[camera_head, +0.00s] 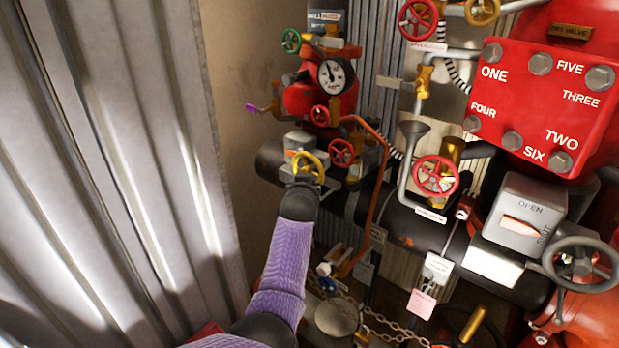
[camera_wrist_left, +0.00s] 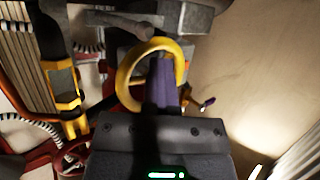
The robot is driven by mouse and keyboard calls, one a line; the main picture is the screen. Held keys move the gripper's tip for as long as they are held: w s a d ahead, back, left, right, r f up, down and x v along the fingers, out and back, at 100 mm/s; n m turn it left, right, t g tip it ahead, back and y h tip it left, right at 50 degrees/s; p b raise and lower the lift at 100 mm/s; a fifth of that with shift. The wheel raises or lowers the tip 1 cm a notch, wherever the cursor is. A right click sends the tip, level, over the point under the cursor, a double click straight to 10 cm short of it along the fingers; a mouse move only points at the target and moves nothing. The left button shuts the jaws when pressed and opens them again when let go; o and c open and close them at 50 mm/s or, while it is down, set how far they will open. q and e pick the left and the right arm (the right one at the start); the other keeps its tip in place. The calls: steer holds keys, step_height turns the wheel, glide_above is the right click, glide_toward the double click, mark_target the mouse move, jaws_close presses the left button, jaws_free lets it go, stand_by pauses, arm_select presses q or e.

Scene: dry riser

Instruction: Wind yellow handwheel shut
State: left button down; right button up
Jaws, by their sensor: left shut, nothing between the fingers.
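The yellow handwheel (camera_head: 320,165) sits on the dark horizontal pipe left of centre in the head view. In the left wrist view the yellow handwheel (camera_wrist_left: 124,75) fills the upper middle as a thick ring. My left gripper (camera_head: 300,181) is right at the wheel, and its arm hides part of the wheel in the head view. In the left wrist view the shut purple fingers of my left gripper (camera_wrist_left: 165,78) overlap the ring's opening, with nothing between them. I cannot tell whether they touch the rim. My right gripper is not in view.
Close by are a red handwheel (camera_head: 341,152), an orange-red thin pipe (camera_head: 374,210) and a gauge (camera_head: 336,76). A larger red handwheel (camera_head: 435,176) and a grey handwheel (camera_head: 582,264) stand to the right. A corrugated wall (camera_head: 110,150) bounds the left side.

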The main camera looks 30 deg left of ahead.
mark_target(295, 164)
arm_select(q)
steer(key=a+r, duration=0.1)
steer(key=r, duration=0.1)
steer(key=a+r, duration=0.1)
steer(key=a, duration=0.1)
steer(key=shift+w+a+r+p, duration=0.15)
steer(key=shift+w+r+p, duration=0.05)
steer(key=shift+r+p, duration=0.15)
steer(key=s, duration=0.3)
steer(key=shift+f, duration=0.25)
